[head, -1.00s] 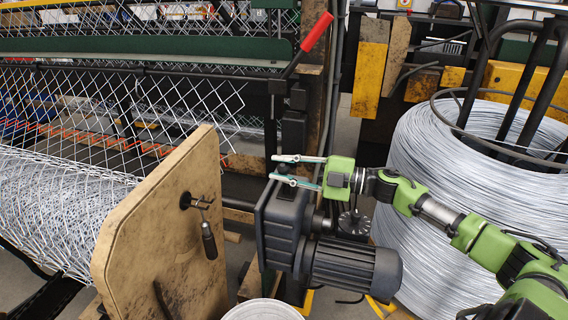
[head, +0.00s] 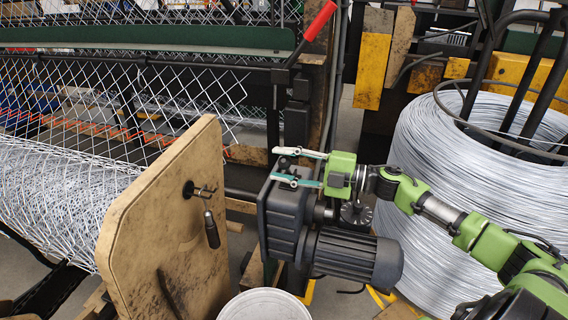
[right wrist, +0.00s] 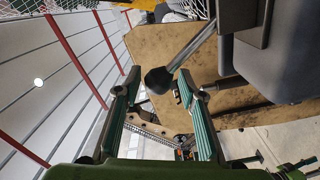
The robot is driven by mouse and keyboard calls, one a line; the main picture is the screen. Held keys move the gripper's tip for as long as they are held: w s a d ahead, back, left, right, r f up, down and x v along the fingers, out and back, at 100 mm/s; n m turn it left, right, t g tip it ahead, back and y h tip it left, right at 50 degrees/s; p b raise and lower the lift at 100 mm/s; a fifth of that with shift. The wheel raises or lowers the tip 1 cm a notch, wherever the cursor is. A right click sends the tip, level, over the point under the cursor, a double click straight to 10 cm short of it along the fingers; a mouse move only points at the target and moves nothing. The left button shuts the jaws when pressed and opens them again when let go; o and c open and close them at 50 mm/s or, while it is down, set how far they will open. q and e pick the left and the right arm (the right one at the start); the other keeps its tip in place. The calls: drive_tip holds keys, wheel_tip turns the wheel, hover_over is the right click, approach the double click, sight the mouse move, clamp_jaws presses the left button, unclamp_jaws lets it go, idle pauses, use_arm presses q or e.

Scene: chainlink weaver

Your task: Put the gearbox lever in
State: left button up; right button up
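The dark grey gearbox (head: 281,222) stands in the middle of the head view, behind its ribbed motor (head: 357,260). In the right wrist view, a lever with a metal rod and black knob (right wrist: 158,80) runs down from the upper right, beside the dark grey housing (right wrist: 278,60). My right gripper (head: 278,165) is open at the gearbox top, its two fingers apart. In the right wrist view the knob appears between the open fingertips; contact cannot be told. In the head view the lever is hard to make out. My left gripper is not in view.
A worn wooden panel (head: 165,235) stands left of the gearbox. A large wire coil (head: 455,180) fills the right side. A red-handled lever (head: 320,20) rises behind. A white bucket (head: 264,306) is at the bottom. Chain-link mesh (head: 120,105) spans the left.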

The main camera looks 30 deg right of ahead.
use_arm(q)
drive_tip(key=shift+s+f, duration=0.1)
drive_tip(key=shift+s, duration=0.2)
use_arm(e)
drive_tip(key=shift+s+d, duration=0.35)
drive_tip(key=shift+s, duration=0.05)
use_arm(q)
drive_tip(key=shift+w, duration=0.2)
use_arm(e)
drive_tip(key=v, duration=1.1)
drive_tip(key=shift+w, duration=0.1)
